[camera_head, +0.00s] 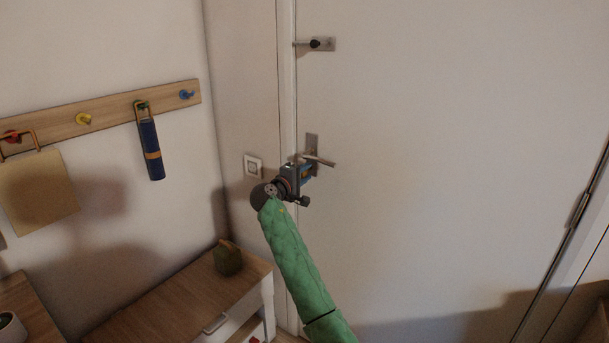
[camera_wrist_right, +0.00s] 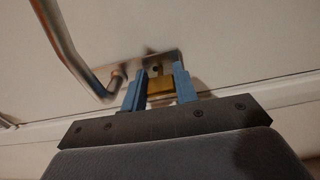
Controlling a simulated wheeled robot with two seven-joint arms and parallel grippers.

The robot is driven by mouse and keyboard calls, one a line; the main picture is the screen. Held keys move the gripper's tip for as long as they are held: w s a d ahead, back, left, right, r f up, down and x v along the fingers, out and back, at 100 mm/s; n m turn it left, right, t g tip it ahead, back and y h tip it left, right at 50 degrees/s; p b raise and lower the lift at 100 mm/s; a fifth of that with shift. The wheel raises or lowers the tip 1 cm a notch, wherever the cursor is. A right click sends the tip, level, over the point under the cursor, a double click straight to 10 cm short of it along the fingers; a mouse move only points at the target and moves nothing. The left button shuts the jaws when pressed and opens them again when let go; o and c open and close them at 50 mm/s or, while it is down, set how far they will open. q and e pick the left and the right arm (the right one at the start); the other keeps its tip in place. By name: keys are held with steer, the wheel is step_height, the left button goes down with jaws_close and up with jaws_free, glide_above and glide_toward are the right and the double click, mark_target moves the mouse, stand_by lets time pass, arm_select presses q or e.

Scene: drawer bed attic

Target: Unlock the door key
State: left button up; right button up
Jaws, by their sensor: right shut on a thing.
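The white door (camera_head: 440,150) fills the right of the head view and looks closed. Its metal lever handle (camera_head: 320,161) is on a plate near the left edge; the handle also shows large at the upper left of the right wrist view (camera_wrist_right: 65,45). My right gripper (camera_head: 306,172) is at the lock plate just below the handle. In the right wrist view its blue fingers (camera_wrist_right: 160,88) are shut on a brass-coloured key (camera_wrist_right: 159,87) in front of the plate (camera_wrist_right: 156,67). How far the key sits in the lock is hidden. My left gripper is not in view.
A latch (camera_head: 322,44) is higher on the door. A light switch (camera_head: 253,166) is left of the frame. A hook rail (camera_head: 55,128) with hanging items is on the left wall. A wooden-topped cabinet (camera_head: 180,300) stands below, left of my right arm.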

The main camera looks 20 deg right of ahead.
steer(key=o, duration=1)
steer(key=shift+d+f, duration=0.1)
